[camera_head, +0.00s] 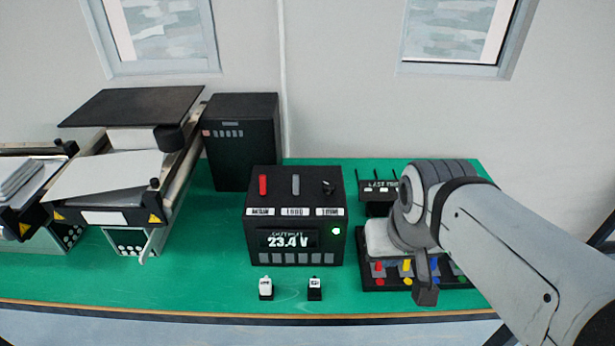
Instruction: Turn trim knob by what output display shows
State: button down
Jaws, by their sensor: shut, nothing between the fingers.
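A black box (255,255) stands on the green bench. Its output display (288,241) reads 23.4 V, and a green light (337,232) glows beside it. On its top are a red lever (263,185), a grey lever (295,185) and a small black knob (327,187), each above a white label. The label under the knob is too small to read surely, so I cannot confirm it is the trim knob. My gripper (425,293) is shut and empty, pointing down right of the box, in front of a panel with coloured buttons.
The button panel (372,284) is partly hidden by my arm. Behind it is a small black sign unit (373,208). Two small modules (266,288) (315,288) stand before the box. A black cabinet (240,140) and conveyors (105,185) are at left.

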aim_at(329, 186)
jog(key=k, duration=1.25)
jog(key=u, duration=0.4)
jog(key=i, duration=1.6)
jog(key=z, duration=0.5)
